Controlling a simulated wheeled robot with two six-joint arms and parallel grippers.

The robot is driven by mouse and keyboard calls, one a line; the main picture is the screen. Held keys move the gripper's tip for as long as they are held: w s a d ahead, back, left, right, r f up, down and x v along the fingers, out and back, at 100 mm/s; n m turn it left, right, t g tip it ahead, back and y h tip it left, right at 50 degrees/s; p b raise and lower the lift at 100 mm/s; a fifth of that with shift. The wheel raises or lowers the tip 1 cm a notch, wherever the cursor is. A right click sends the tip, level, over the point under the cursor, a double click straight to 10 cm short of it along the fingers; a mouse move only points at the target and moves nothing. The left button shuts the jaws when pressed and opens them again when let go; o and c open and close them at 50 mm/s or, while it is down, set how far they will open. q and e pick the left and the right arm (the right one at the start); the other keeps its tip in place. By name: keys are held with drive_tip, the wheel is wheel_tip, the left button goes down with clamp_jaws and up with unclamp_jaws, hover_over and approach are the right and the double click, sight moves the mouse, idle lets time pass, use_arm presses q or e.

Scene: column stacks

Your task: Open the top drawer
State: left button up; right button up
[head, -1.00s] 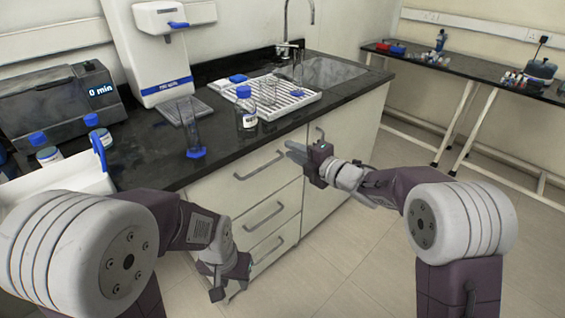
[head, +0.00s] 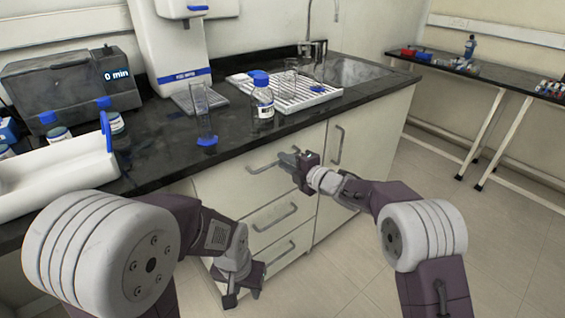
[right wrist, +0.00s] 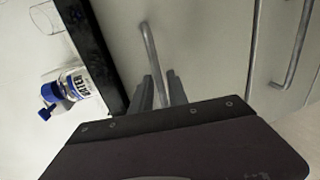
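The top drawer (head: 222,181) is the pale front under the black worktop, and it sits flush in the cabinet. Its grey bar handle (head: 264,165) is partly hidden at its right end by my right gripper (head: 284,158). In the right wrist view the handle (right wrist: 150,48) runs down to the two fingers (right wrist: 161,90), which stand apart with its lower end between them; I see no clear contact. My left gripper (head: 245,288) hangs low in front of the lower drawers, its fingers apart and empty.
Two lower drawers with handles (head: 273,217) and a cupboard door (head: 343,165) adjoin it. On the worktop (head: 165,150) stand a blue-capped bottle (head: 262,103), a glass cylinder (head: 202,112) and a white drying rack (head: 300,97). The floor in front is clear.

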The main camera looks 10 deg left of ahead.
drive_tip(key=shift+x, duration=0.85)
drive_tip(key=shift+r, duration=0.1)
clamp_jaws()
idle(0.7)
